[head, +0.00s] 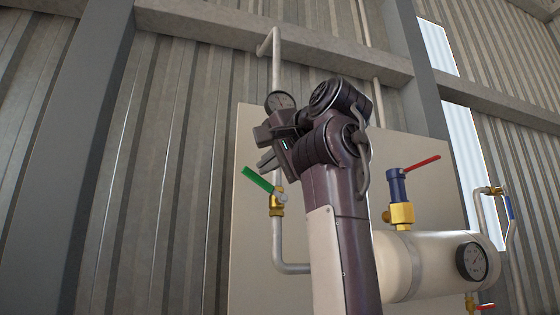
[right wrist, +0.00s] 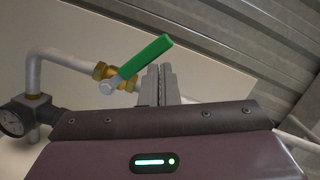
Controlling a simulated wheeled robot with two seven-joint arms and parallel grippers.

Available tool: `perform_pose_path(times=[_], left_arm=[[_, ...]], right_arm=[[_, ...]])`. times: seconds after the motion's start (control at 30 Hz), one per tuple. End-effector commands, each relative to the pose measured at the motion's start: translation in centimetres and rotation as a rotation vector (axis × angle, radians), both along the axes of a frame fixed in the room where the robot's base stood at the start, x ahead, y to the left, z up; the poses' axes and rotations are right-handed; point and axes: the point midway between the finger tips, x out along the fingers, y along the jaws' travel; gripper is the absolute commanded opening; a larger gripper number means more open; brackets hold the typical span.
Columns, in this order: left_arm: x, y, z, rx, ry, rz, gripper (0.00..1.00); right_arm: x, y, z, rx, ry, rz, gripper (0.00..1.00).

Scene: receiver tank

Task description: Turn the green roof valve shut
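The green valve handle (head: 258,180) slants up and left from its brass valve body (head: 277,203) on the thin vertical pipe. In the right wrist view the green handle (right wrist: 146,56) runs up and right from the brass fitting (right wrist: 104,72). My right gripper (head: 263,164) is raised just above the handle in the head view. In the right wrist view its fingers (right wrist: 160,72) lie side by side, look shut, and hold nothing. The handle passes just left of the fingertips; whether they touch it I cannot tell. My left gripper is not in view.
A pressure gauge (head: 280,101) sits on the pipe just above my gripper. At right are a red-handled valve (head: 422,163), a cream tank (head: 425,258) with a gauge (head: 471,261), and a blue-handled valve (head: 510,208). A pale panel (head: 245,260) stands behind the pipe.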

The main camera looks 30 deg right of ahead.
Motion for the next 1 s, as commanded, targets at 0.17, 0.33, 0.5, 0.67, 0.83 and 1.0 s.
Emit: perform_pose_path(times=[0.17, 0.33, 0.5, 0.67, 0.83, 1.0], left_arm=[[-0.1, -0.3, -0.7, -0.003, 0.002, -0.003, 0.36], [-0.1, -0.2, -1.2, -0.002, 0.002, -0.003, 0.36], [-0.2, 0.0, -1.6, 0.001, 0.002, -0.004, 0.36], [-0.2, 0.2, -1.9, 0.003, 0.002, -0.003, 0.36], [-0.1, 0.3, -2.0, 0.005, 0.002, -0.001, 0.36], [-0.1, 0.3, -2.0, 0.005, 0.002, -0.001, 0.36]], right_arm=[[0.3, 1.0, -1.2, -0.085, 0.015, 0.003, 0.0], [0.4, 1.6, -1.9, -0.082, 0.015, 0.002, 0.0], [0.4, 1.9, -2.4, -0.081, 0.015, 0.003, 0.0], [0.4, 2.1, -2.7, -0.08, 0.016, 0.003, 0.0], [0.5, 2.2, -2.9, -0.08, 0.016, 0.003, 0.0], [0.5, 2.2, -2.9, -0.081, 0.015, 0.003, 0.0]])
